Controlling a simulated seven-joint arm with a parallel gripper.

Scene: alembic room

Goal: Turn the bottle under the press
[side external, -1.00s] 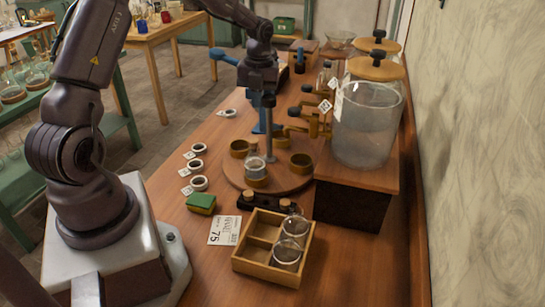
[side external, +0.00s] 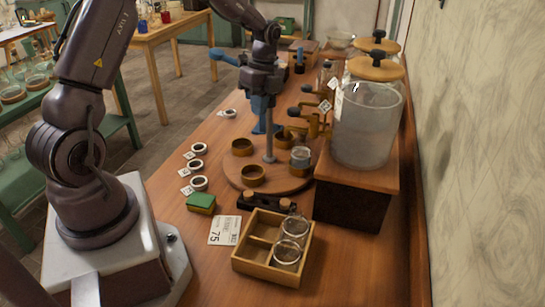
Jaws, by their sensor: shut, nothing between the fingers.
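The small clear glass bottle (side external: 300,157) stands upright in a brass cup on the right side of the round wooden turntable (side external: 270,187). Other brass cups, including one at the front (side external: 253,176), look empty. A grey post (side external: 269,140) rises from the turntable's middle. My gripper (side external: 262,104) is shut and empty, pointing down near the top of the post, above and left of the bottle; contact with the post cannot be told. The press appears to be the blue stand (side external: 258,128) behind the turntable with a blue lever (side external: 222,56); my gripper partly hides it.
Glass jars with wooden lids (side external: 366,125) and brass taps (side external: 315,120) stand on a raised block at the right. A green sponge (side external: 201,200) and several labelled rings (side external: 199,183) lie left.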

